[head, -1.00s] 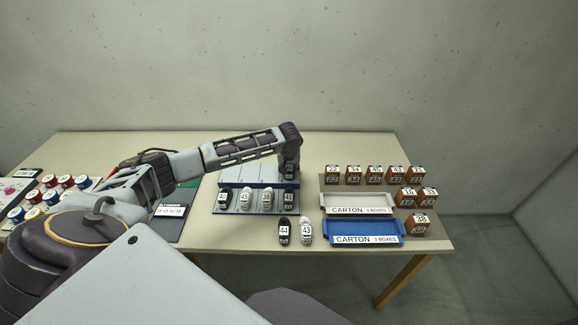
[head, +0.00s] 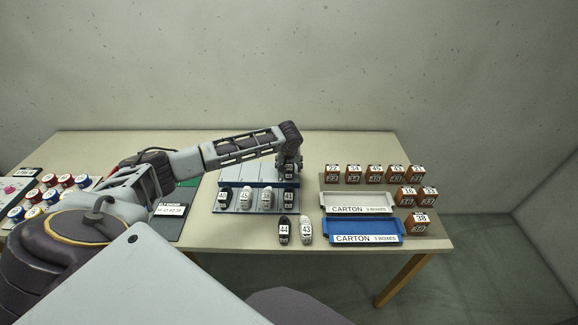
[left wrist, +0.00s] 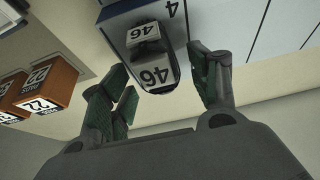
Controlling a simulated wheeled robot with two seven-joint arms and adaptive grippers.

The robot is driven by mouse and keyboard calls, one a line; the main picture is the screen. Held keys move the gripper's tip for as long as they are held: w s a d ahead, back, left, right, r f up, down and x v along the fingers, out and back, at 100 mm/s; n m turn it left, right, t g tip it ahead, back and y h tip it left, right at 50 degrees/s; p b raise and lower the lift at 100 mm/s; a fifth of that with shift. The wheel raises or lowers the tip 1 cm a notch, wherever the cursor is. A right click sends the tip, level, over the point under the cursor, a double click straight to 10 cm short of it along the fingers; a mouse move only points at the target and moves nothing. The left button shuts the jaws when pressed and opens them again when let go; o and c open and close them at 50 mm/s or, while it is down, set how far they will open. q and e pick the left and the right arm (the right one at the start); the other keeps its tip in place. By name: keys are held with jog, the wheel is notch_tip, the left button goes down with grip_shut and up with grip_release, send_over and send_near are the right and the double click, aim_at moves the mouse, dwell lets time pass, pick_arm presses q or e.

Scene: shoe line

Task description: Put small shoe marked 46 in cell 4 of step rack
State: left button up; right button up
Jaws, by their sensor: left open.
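The small dark shoe marked 46 (left wrist: 157,82) stands on the step rack beside the printed 4 in the left wrist view. In the head view it (head: 288,173) is at the right end of the upper step of the step rack (head: 232,175), partly hidden by my gripper. My left gripper (left wrist: 160,68) is open, with its fingers apart on either side of the shoe; a gap shows at the right finger. It also shows in the head view (head: 290,163). My right gripper is not in view.
The lower step holds several small shoes, including a dark one (head: 289,199) at its right end. Shoes 44 (head: 284,231) and 43 (head: 306,231) stand in front. White (head: 357,200) and blue (head: 366,228) carton trays and several brown boxes (head: 332,174) are at right.

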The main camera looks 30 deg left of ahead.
pick_arm(q)
jog(key=v, duration=1.2)
jog(key=shift+b, duration=0.3)
jog(key=shift+d, duration=0.1)
